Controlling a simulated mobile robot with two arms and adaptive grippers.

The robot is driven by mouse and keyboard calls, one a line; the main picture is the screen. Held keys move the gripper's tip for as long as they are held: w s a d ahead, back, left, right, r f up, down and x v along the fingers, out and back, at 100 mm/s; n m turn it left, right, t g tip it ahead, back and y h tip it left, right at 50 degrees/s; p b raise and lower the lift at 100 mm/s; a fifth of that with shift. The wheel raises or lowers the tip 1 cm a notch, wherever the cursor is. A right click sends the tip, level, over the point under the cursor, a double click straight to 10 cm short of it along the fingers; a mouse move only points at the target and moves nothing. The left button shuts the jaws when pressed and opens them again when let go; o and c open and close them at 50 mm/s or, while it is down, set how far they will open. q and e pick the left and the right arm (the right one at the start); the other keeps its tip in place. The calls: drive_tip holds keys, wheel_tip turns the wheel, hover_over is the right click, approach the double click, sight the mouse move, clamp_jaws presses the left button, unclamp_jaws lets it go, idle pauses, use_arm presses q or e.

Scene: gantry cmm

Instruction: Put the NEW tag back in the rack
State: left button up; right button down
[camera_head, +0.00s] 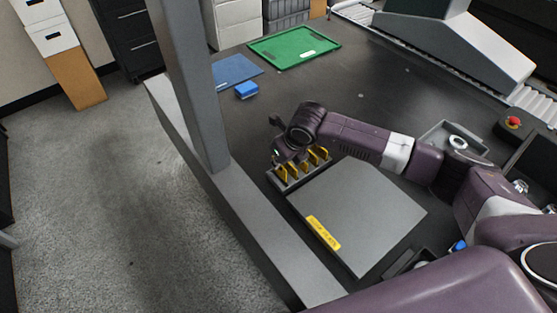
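A small grey rack (289,183) stands on the dark table beside the left corner of a grey plate. Several yellow tags (309,161) stand upright in it. I cannot read their lettering, so I cannot tell which is the NEW tag. My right gripper (277,146) is at the rack's left back end, pointing down, close to the tags. My wrist hides part of it, and its fingers are too small and dark to show whether they are open or hold a tag. My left gripper is not in view.
The grey plate (365,205) bears a yellow label strip (323,232). A grey column (190,80) and rail edge the table's left. A blue block (247,90), blue mat (232,72) and green tray (294,46) lie farther back. A metal tray (437,133) is behind my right arm.

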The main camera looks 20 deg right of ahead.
sight(276, 171)
drive_tip(key=shift+f, duration=0.4)
idle(0.3)
drive_tip(key=shift+f, duration=0.3)
idle(0.3)
drive_tip(key=shift+f, duration=0.35)
drive_tip(key=shift+f, duration=0.35)
idle(0.3)
drive_tip(key=shift+f, duration=0.25)
drive_tip(key=c, duration=1.8)
unclamp_jaws()
drive_tip(key=shift+c, duration=0.2)
drive_tip(key=shift+r, duration=0.1)
